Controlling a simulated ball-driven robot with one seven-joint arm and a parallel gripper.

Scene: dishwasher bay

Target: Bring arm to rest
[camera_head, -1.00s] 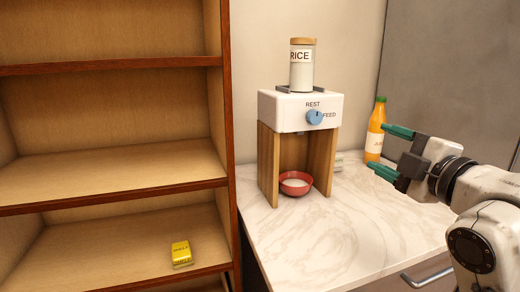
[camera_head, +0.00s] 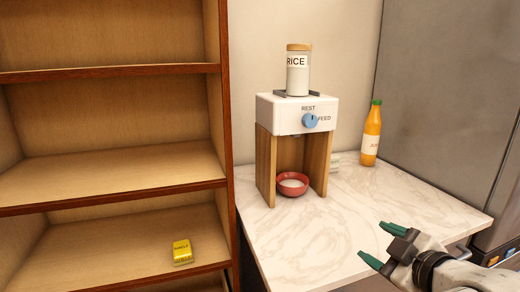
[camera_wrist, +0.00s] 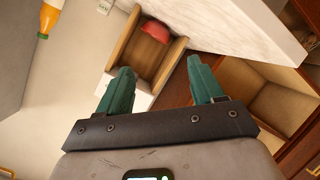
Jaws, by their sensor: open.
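My gripper (camera_head: 377,245) is open and empty, with its green fingers apart, over the front right part of the counter in the head view. In the wrist view my gripper (camera_wrist: 158,82) shows both green fingers spread, with nothing between them. The rice dispenser (camera_head: 299,113) stands on the counter to the left of my gripper and apart from it. Its blue knob (camera_head: 310,120) sits between the REST and FEED labels. A red bowl (camera_head: 292,190) with white contents stands under the dispenser; the bowl also shows in the wrist view (camera_wrist: 155,31).
An orange juice bottle (camera_head: 371,138) stands at the back of the marble counter (camera_head: 340,235). A wooden shelf unit (camera_head: 110,185) on the left holds a yellow packet (camera_head: 182,251). The counter's front middle is clear. A grey panel (camera_head: 440,100) rises at the right.

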